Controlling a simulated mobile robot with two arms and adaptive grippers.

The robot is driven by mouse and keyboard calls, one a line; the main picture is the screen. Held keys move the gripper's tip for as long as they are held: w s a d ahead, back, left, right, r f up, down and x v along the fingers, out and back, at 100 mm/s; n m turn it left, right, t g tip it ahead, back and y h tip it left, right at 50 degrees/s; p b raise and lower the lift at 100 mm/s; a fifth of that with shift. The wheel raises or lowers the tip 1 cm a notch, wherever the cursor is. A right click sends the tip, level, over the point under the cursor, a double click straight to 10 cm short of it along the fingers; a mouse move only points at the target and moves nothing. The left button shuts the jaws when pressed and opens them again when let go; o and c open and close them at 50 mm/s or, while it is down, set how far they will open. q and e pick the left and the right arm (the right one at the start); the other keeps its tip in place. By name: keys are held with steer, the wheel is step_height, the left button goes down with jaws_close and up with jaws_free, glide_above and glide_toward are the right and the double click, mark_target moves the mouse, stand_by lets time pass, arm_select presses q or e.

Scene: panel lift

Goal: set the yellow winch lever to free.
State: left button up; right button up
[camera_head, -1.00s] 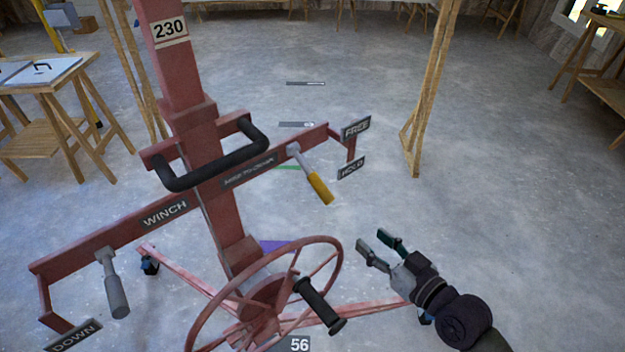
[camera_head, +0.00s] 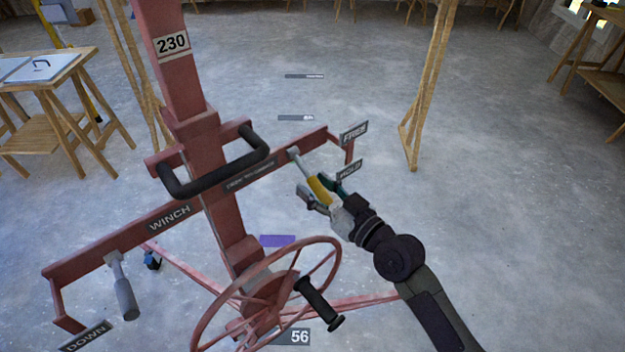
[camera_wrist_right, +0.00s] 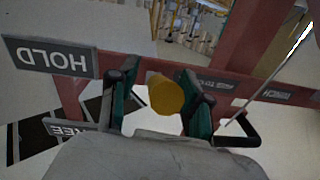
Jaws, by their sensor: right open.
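The yellow winch lever (camera_head: 319,186) hangs from the right end of the red cross bar, angled down to the right on a grey shaft. Its tip points below the HOLD plate (camera_head: 349,171); the FREE plate (camera_head: 354,132) is above that. My right gripper (camera_head: 321,191) is open, with one finger on each side of the yellow handle. In the right wrist view the handle (camera_wrist_right: 165,94) sits between the fingers, end towards the palm; I cannot tell whether they touch it. The HOLD plate (camera_wrist_right: 51,57) appears upside down there. My left gripper is not in view.
The red lift column (camera_head: 187,75) carries a black bar handle (camera_head: 215,177) and a red handwheel (camera_head: 205,318) with a black crank grip (camera_head: 319,303). A grey lever (camera_head: 124,291) hangs at the left by the DOWN plate (camera_head: 84,337).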

steer(key=shift+w+a, duration=0.4)
steer(key=shift+w, duration=0.05)
jaws_close()
